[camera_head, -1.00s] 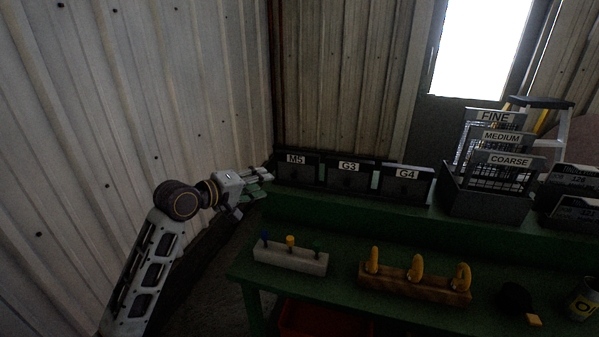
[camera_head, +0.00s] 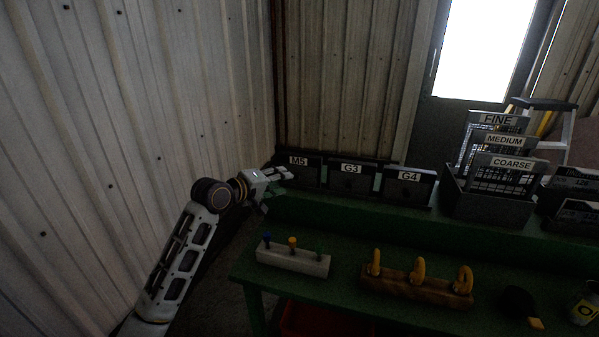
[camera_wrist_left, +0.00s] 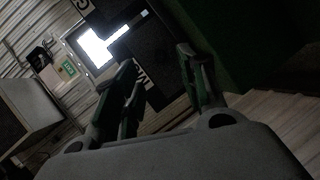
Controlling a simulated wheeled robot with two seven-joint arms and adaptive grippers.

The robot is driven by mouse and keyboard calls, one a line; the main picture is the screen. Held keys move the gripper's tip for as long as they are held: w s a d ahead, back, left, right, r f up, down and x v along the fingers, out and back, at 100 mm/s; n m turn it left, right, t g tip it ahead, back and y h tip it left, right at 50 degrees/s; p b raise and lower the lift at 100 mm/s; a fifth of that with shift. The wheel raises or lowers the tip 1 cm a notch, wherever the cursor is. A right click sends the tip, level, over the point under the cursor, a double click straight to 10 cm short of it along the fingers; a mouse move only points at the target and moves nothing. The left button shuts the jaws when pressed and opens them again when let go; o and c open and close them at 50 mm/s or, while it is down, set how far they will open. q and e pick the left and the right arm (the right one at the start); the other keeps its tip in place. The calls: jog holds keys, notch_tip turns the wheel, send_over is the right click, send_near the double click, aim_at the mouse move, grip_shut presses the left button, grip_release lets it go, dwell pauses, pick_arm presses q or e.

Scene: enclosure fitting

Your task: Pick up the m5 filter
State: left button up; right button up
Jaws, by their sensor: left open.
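The M5 filter (camera_head: 306,174) is a dark upright box with a white M5 label, at the left end of a row on the green bench's raised back shelf. My left gripper (camera_head: 281,173) is at its left end, fingers pointing right. In the left wrist view the dark filter (camera_wrist_left: 163,88) shows between and beyond the two open fingers of the gripper (camera_wrist_left: 158,58), its label partly hidden by one finger. I cannot tell whether the fingers touch it. My right gripper is in neither view.
The G3 filter (camera_head: 351,179) and G4 filter (camera_head: 407,187) stand to the right. A rack (camera_head: 486,207) holds FINE, MEDIUM and COARSE screens. A block with coloured pegs (camera_head: 291,259) and a wooden block with yellow hooks (camera_head: 416,289) sit in front. A corrugated wall is at left.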

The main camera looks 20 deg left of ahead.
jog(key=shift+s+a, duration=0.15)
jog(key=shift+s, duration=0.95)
